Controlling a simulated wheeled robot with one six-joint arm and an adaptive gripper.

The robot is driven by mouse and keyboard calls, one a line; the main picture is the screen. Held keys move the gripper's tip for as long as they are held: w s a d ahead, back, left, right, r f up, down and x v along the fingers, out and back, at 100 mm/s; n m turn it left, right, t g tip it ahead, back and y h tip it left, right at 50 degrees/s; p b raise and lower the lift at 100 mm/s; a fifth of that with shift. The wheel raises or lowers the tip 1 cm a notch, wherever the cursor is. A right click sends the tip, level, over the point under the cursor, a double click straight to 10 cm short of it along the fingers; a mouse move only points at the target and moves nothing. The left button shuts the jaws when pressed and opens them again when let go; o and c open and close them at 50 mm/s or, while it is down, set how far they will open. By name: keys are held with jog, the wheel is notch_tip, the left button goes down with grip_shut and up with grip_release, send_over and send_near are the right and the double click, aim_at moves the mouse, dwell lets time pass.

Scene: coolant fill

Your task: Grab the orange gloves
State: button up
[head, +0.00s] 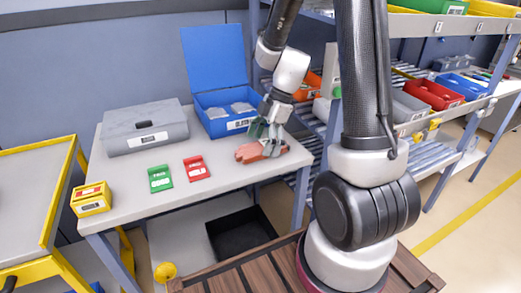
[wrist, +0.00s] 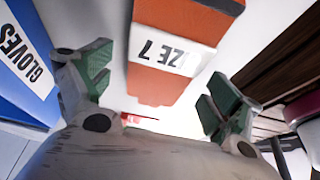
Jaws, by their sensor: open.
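The orange gloves (head: 262,150) lie on the grey table (head: 223,163), near its right end and in front of the blue box. In the wrist view the orange gloves (wrist: 172,45) carry a white label reading "ZE 7", partly cut off. My gripper (head: 262,130) is right at the gloves, pointing down. In the wrist view my open gripper (wrist: 155,88) has its green-padded fingers spread, one on each side of the gloves, with a gap on both sides. Whether the fingertips touch the table cannot be told.
An open blue box (head: 215,127) labelled "GLOVES" in the wrist view stands close behind my gripper. A grey case (head: 145,128), green card (head: 160,178), red card (head: 196,168) and yellow box (head: 91,199) are to the left. Shelves with bins (head: 433,95) stand right.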

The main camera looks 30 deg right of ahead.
jog(key=shift+f, duration=0.15)
jog(key=shift+c, duration=0.2)
jog(key=c, duration=1.1)
jog(key=shift+o, duration=0.2)
